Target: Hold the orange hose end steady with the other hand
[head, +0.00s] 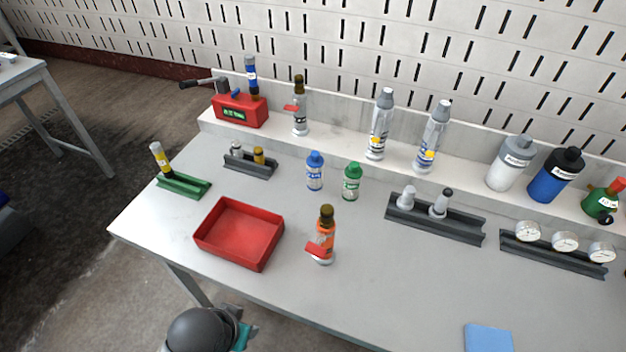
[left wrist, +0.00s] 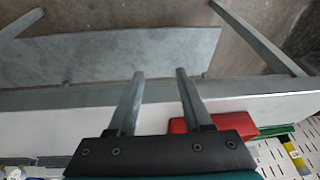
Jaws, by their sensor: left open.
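An orange hose end (head: 324,240) with a dark brown top and a red tab stands upright on the grey table, right of the red tray. It touches no gripper. My left gripper (left wrist: 160,72) is open in the left wrist view, with nothing between its two fingers. Its fingers show against the table's front edge and the floor. In the head view only a rounded grey and teal part of my left arm shows at the bottom edge, and the fingers are hidden. My right gripper is in neither view.
The red tray (head: 202,234) is empty; part of it also shows in the left wrist view (left wrist: 212,126). A green holder (head: 182,186) stands left. Blue (head: 315,172) and green (head: 351,182) bottles stand behind the hose end. A dark rack (head: 455,228) stands right. The front centre is clear.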

